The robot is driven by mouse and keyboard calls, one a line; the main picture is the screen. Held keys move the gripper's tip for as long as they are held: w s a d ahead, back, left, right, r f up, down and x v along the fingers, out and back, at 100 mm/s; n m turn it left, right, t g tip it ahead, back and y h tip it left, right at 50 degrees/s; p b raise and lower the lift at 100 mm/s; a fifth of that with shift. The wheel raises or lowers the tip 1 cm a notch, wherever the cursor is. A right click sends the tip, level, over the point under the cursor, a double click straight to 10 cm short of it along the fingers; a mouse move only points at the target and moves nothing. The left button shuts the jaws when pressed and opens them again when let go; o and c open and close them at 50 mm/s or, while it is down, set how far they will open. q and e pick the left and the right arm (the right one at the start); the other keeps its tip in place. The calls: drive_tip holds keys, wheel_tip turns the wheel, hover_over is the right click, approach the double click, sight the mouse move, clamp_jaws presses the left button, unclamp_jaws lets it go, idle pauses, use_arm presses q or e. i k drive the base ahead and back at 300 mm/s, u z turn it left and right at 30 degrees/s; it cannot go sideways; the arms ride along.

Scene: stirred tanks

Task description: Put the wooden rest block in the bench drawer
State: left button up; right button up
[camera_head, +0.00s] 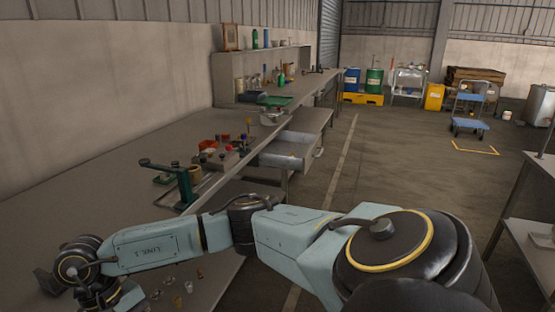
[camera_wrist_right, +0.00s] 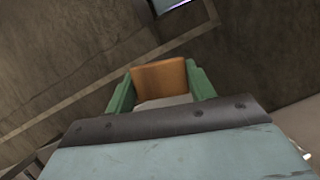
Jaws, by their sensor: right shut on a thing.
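The wooden rest block (camera_wrist_right: 162,76) is an orange-brown piece in the right wrist view. My right gripper (camera_wrist_right: 160,84) is shut on it, with one green finger on each side. In the head view my right arm reaches across to the lower left, and neither its fingers nor the block can be made out there. A drawer (camera_head: 287,157) under the bench stands pulled out, in the middle of the head view. It is well beyond my right wrist, and part of its inside shows. My left gripper is in neither view.
The long grey bench (camera_head: 120,170) runs along the wall. A green press-like stand (camera_head: 184,184), a rack of small coloured items (camera_head: 222,152) and a green tray (camera_head: 273,101) are on it. Small cups (camera_head: 188,287) lie near my wrist. The floor (camera_head: 390,170) right of the bench is clear.

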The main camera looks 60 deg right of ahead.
sight(286, 151)
drive_tip(key=z, duration=3.55)
drive_tip(key=i, duration=3.4)
drive_tip(key=u, duration=3.55)
